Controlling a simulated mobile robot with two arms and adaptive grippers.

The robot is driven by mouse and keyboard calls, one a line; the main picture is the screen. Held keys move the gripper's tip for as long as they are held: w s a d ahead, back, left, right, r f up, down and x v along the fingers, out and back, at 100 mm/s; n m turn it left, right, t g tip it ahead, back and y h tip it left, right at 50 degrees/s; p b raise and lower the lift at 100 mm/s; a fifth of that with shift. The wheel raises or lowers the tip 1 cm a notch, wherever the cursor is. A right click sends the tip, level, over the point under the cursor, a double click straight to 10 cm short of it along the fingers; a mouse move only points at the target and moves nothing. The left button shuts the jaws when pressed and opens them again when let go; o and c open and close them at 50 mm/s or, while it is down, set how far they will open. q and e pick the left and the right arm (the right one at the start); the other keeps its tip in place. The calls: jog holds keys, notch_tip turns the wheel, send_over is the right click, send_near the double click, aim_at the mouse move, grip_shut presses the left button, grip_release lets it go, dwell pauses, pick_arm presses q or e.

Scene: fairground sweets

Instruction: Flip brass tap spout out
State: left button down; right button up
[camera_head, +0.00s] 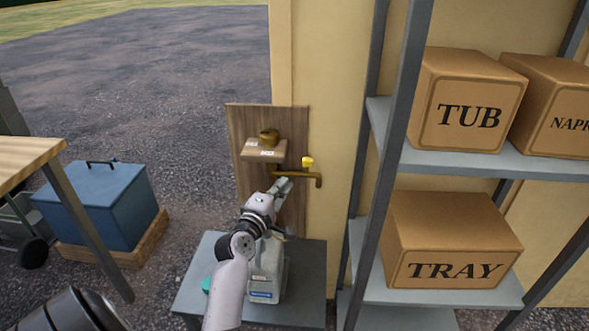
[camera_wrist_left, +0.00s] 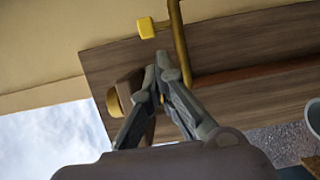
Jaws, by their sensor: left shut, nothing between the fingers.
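The brass tap (camera_head: 312,175) is mounted on an upright wooden board (camera_head: 239,125). Its pipe runs sideways to the right across the board, with a short downturned end and a yellow knob (camera_head: 307,161) above it. In the left wrist view, the brass pipe (camera_wrist_left: 179,42) passes right beside the fingertips, and the yellow knob (camera_wrist_left: 147,27) is at the top. My left gripper (camera_head: 286,184) is shut and empty at the left part of the pipe; it also shows in the wrist view (camera_wrist_left: 163,62). I cannot tell whether it touches the pipe.
A small wooden ledge (camera_head: 253,154) with a round brass piece (camera_head: 269,136) sits left of the tap. Below is a grey table (camera_head: 305,285) with a pale appliance (camera_head: 267,282). A shelving unit (camera_head: 387,120) with boxes stands right; a blue chest (camera_head: 100,205) stands left.

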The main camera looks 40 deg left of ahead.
aim_at(299, 173)
pick_arm(q)
jog(key=b+x, duration=0.1)
jog(key=x, duration=0.8)
jog(key=shift+w, duration=0.5)
pick_arm(e)
jog(key=r, duration=0.1)
jog(key=w+r, duration=0.1)
jog(key=r, duration=0.2)
jog(key=shift+w+a+r, duration=0.1)
jog(key=shift+w+r, duration=0.2)
jog(key=shift+w, duration=0.1)
pick_arm(q)
jog(key=shift+f+b, duration=0.1)
jog(key=shift+b, duration=0.25)
